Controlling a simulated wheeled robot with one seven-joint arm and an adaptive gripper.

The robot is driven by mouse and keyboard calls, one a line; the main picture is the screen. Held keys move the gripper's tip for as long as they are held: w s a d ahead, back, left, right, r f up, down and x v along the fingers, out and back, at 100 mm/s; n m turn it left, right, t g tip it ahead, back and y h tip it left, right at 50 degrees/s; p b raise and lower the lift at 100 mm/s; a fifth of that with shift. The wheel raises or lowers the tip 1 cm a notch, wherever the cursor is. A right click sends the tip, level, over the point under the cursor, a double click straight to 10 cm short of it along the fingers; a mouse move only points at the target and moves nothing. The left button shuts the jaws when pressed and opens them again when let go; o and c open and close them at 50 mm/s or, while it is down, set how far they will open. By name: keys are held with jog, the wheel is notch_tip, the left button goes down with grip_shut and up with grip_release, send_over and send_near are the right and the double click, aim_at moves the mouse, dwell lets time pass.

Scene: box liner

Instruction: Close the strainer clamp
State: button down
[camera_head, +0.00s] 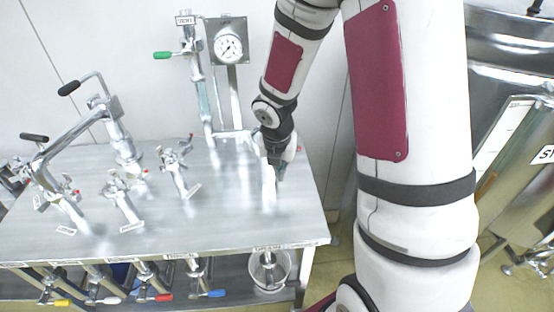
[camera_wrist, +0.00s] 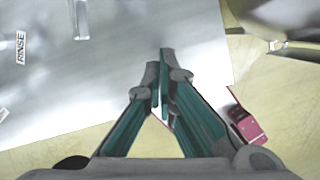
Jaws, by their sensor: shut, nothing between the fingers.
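The strainer clamp cannot be singled out for certain. A vertical pipe (camera_head: 203,95) with a clear section and a small, hard-to-read label at its top stands at the back of the bench, with a green-handled lever (camera_head: 162,55) on its left. My gripper (camera_head: 281,174) is over the right end of the bench, to the right of that pipe. In the wrist view its green-padded fingers (camera_wrist: 161,62) come together at the tips and hold nothing. My arm hides part of the bench's right end.
The metal bench (camera_head: 235,215) carries several valve fittings, including one (camera_head: 178,170) at the middle. A pressure gauge (camera_head: 229,46) stands behind. A black-handled swing pipe (camera_head: 75,135) is at the left. A clear bucket (camera_head: 268,270) sits below. A RINSE label (camera_wrist: 20,47) shows in the wrist view.

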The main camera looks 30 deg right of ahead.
jog(key=w+d, duration=0.1)
jog(key=w+d+f, duration=0.1)
jog(key=w+d, duration=0.1)
jog(key=shift+w+f+p, duration=0.1)
jog(key=shift+f+p, duration=0.05)
jog(key=shift+p, duration=0.2)
jog(key=shift+w, duration=0.1)
